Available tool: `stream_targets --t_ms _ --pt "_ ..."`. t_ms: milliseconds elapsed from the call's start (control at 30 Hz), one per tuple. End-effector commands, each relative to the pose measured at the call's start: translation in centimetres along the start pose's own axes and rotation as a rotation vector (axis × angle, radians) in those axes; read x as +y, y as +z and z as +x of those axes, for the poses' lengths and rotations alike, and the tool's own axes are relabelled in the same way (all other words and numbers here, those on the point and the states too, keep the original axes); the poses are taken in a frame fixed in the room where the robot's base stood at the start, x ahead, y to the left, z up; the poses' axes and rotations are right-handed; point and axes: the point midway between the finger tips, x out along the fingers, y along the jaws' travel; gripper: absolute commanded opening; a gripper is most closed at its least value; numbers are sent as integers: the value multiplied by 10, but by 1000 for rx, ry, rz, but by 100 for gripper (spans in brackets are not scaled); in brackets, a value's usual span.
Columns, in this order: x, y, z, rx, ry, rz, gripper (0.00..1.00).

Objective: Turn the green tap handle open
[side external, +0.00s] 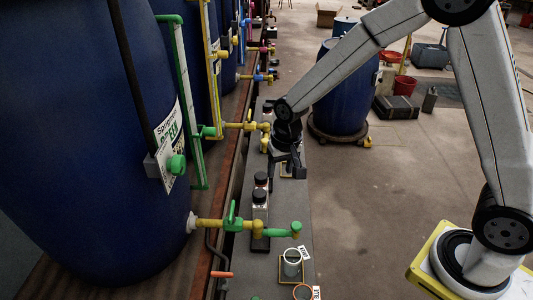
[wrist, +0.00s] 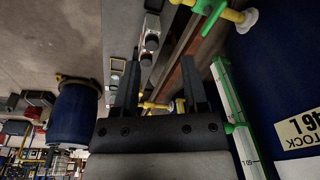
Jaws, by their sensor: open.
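The green tap handle (side external: 231,214) stands upright on a yellow pipe (side external: 209,223) that comes out of the nearest blue vat (side external: 95,130). The pipe ends in a green spout (side external: 284,231) over the grey ledge. In the wrist view the green handle (wrist: 211,13) shows at the top edge, partly cut off. My gripper (side external: 288,172) is open and empty, pointing down over the ledge, farther back than the green tap. In the wrist view its two fingers (wrist: 160,68) are apart with nothing held between them. It is apart from the green handle.
A yellow tap (side external: 246,126) is beside my gripper at the back.

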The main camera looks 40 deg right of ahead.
Motion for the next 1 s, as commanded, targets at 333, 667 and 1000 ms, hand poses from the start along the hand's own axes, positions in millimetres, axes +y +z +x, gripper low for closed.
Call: stream_targets --t_ms 333,667,1000 --pt "-55 -42 54 -55 29 199 56" --pt "-98 -61 108 -92 67 373 56" --pt "-111 -64 125 -102 81 436 56"
